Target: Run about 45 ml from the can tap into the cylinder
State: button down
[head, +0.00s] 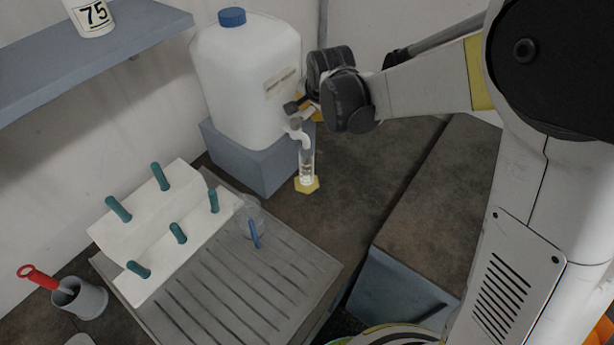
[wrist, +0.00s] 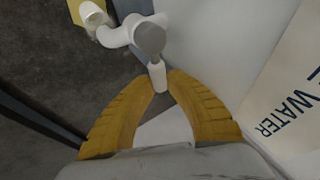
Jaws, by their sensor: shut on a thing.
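The white can (head: 245,75) with a blue cap stands on a blue-grey block (head: 222,158). Its white tap (head: 299,134) sticks out at the front, and the wrist view shows the tap (wrist: 118,36) with a grey round top. My gripper (head: 302,108) is at the tap, its yellow fingers (wrist: 160,82) shut on the tap's pale lever (wrist: 158,77). The clear cylinder (head: 307,165) stands upright on its yellow base under the spout and appears to hold some liquid; its level against the marks is too small to read. The cylinder's mouth (wrist: 93,13) shows beside the spout.
A ribbed grey drainer (head: 235,285) lies in front, with a white peg rack (head: 180,240) and a clear vessel (head: 250,212). A grey cup (head: 82,300) with a red-handled tool stands at lower left. A shelf (head: 90,50) bears a container marked 75 (head: 92,15).

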jog(key=shift+a, duration=0.1)
jog(key=c, duration=1.3)
grip_release()
jog(key=shift+c, duration=0.2)
jog(key=shift+r, duration=0.1)
jog(key=v, duration=1.2)
jog(key=shift+s, duration=0.1)
jog(key=s+d+f+n, duration=0.1)
jog(key=s+d+n, duration=0.3)
jog(key=s+d, duration=0.4)
jog(key=s+d+f+n+h+b, duration=0.1)
jog(key=s+d+n, duration=0.3)
jog(key=s+d, duration=0.4)
jog(key=s+f, duration=0.1)
jog(key=s, duration=0.5)
jog(key=shift+f+t, duration=0.3)
jog(key=shift+f, duration=0.05)
